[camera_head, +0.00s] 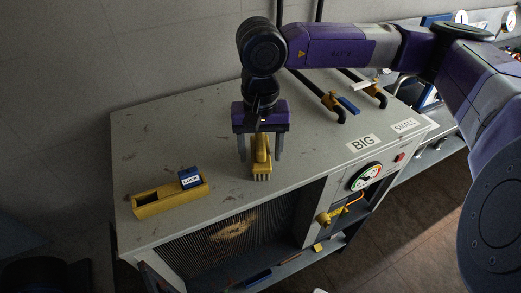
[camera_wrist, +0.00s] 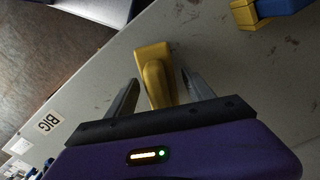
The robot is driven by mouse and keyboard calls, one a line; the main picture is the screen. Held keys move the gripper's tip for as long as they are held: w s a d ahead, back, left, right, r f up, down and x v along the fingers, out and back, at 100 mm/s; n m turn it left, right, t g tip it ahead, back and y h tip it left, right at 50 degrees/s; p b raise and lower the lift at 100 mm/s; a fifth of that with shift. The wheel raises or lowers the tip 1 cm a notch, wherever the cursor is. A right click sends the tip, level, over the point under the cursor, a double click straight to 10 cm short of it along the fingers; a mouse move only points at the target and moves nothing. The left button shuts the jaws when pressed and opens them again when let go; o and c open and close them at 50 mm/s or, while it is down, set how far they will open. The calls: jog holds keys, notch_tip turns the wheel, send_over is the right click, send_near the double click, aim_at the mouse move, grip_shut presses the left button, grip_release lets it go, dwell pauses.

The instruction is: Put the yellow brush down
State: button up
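The yellow brush (camera_head: 261,160) is on the grey top of the cabinet (camera_head: 205,140), near its front edge, with its bristles toward the front. It appears to rest on the surface. My gripper (camera_head: 260,158) points down over it, one finger on each side. Gaps show between the fingers and the brush in the head view, so the gripper looks open around it. In the wrist view, the brush (camera_wrist: 155,75) lies between the two fingers (camera_wrist: 160,85). Its rear part is hidden by the gripper body.
A yellow open holder (camera_head: 160,203) with a blue labelled block (camera_head: 190,178) sits on the cabinet's left front. Pipes with a blue-handled valve (camera_head: 347,104) and a white-handled valve (camera_head: 361,87) stand at the back right. BIG (camera_head: 362,143) and SMALL labels mark the right edge. The left back top is clear.

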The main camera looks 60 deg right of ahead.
notch_tip(320, 180, up, 12)
jog(key=shift+r+b, duration=0.15)
jog(key=shift+b, duration=1.05)
